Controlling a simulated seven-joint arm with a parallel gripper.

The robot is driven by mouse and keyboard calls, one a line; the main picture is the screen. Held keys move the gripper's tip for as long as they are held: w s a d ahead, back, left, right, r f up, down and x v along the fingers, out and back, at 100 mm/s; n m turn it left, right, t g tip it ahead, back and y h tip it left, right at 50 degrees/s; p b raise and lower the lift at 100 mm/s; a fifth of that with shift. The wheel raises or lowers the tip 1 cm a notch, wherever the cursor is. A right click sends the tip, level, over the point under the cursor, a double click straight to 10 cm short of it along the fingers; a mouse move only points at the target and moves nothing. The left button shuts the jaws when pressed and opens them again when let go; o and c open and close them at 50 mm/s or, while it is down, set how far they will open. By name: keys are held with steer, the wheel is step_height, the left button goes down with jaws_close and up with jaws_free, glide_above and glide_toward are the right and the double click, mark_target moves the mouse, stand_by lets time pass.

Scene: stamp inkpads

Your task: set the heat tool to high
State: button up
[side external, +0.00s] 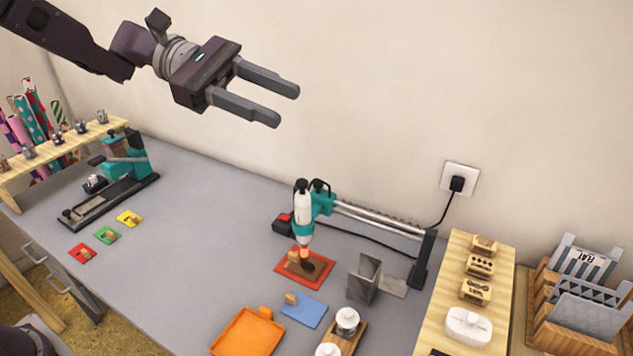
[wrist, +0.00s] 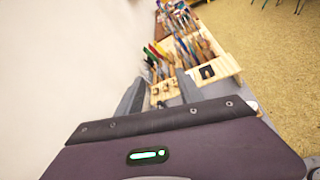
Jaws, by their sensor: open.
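The heat tool (side external: 304,212) has a white body and a teal clamp. In the side external view it hangs nose down on a rail stand at the middle of the bench, over a red-orange mat with a brown piece on it. A black and red part (side external: 284,222) sits beside it at the left. Its setting cannot be read at this size. My gripper (side external: 286,104) is open and empty, high above the bench and well clear of the tool. In the wrist view my gripper (wrist: 158,92) faces shelves, and the heat tool is not seen.
A teal press (side external: 125,155) stands at the left. An orange tray (side external: 248,332), a blue pad (side external: 304,310) and a grey metal bracket (side external: 366,280) lie in front of the tool. A black cord runs to the wall outlet (side external: 459,180). The bench's left middle is mostly clear.

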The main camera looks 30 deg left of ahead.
steer(key=w+a+f+n+t+h, duration=0.2)
steer(key=w+a+f+n+t, duration=0.2)
steer(key=w+a+f+n, duration=0.35)
step_height(320, 180, down, 13)
steer(key=w+d, duration=0.1)
steer(key=d, duration=0.1)
steer(key=x, duration=0.7)
steer(key=shift+w+f+m, duration=0.25)
steer(key=shift+f+m, duration=0.1)
steer(key=shift+m, duration=0.1)
steer(key=shift+c, duration=0.2)
jaws_close()
